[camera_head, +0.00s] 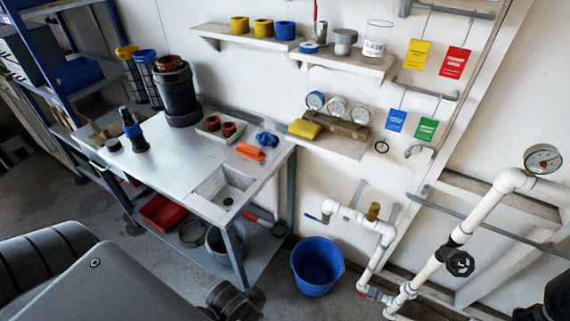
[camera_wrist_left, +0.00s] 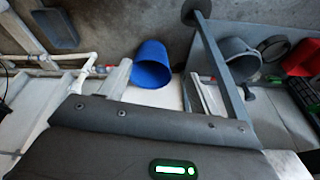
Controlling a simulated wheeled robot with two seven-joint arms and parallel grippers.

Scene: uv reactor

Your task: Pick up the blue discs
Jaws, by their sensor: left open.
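A small blue-rimmed disc (camera_head: 309,46) lies on the upper wall shelf, left of a grey lidded pot. A blue roll (camera_head: 285,30) stands at the left part of that shelf beside two yellow rolls (camera_head: 251,27). I cannot tell which of these are the blue discs. None shows in the left wrist view.
White pipes (camera_head: 455,238) with a gauge run at the right.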

